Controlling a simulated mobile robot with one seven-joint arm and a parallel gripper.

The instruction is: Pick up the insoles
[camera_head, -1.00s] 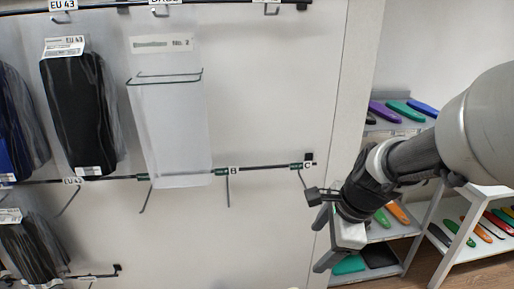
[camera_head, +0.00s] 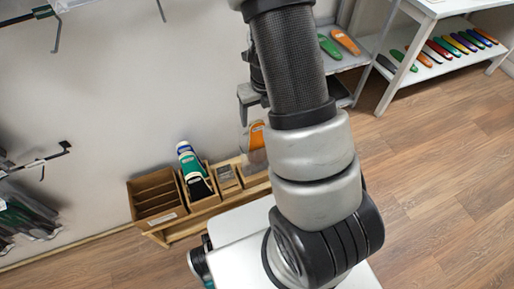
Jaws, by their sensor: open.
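My gripper (camera_head: 252,104) hangs at upper centre, partly hidden behind my arm, with its jaws open. Just below it is an orange insole (camera_head: 257,137), which seems to stand in a clear sleeve or holder; whether the jaws touch it cannot be told. Below left, blue (camera_head: 185,148), green (camera_head: 192,167) and black (camera_head: 200,188) insoles lean in a brown box compartment. A green insole (camera_head: 328,46) and an orange insole (camera_head: 345,41) lie on the grey shelf behind my arm. Several coloured insoles (camera_head: 460,44) lie in a row on the right-hand shelf.
A brown divided box (camera_head: 157,214) stands on a low wooden bench at the wall, beside a small compartment (camera_head: 226,178). Wall hooks (camera_head: 52,165) and dark packs (camera_head: 25,215) are at left. A white table (camera_head: 455,5) stands upper right. The wooden floor (camera_head: 445,170) is clear.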

